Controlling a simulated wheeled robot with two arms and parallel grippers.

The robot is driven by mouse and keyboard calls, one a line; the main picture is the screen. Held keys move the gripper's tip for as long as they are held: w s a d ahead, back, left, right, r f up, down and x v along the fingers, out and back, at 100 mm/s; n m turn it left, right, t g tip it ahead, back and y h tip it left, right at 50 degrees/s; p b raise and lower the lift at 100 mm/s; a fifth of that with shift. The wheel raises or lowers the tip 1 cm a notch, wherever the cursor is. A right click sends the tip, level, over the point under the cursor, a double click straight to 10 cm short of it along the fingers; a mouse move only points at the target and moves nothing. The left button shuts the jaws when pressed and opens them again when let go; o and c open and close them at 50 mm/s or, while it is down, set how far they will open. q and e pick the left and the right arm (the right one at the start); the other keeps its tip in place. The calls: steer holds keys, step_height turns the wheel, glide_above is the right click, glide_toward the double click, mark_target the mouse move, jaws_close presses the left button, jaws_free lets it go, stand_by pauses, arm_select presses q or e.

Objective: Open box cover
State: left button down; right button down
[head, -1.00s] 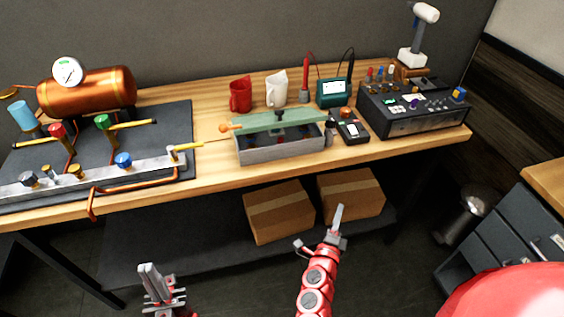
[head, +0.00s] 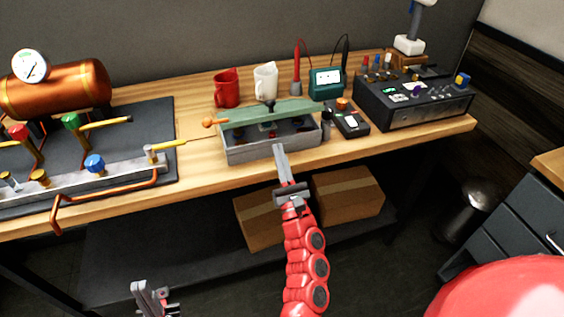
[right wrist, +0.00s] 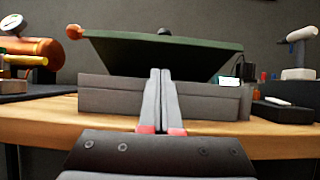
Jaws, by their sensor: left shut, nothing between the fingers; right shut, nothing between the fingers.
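A grey box (head: 258,149) stands near the front edge of the wooden workbench. Its green cover (head: 265,113) is raised and tilted, with a gap at the front through which dark contents show in the head view. In the right wrist view the green cover (right wrist: 160,52) slants above the grey box wall (right wrist: 110,97). My right gripper (head: 279,150) is shut and empty, in front of the box's front wall; its fingertips (right wrist: 160,75) overlap that wall in the wrist view, and contact cannot be told. My left gripper (head: 140,288) is shut and empty, low at the lower left, away from the box.
Red mug (head: 227,92) and white mug (head: 265,84) stand behind the box. A handheld meter (head: 349,122) and a black control unit (head: 415,102) are to its right. A copper boiler assembly (head: 60,88) is to the left. Cardboard boxes (head: 347,193) sit on the lower shelf.

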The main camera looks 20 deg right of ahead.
mark_target(274, 136)
steer(key=shift+x, duration=2.6)
steer(key=shift+w+p, duration=0.15)
steer(key=shift+p, duration=0.15)
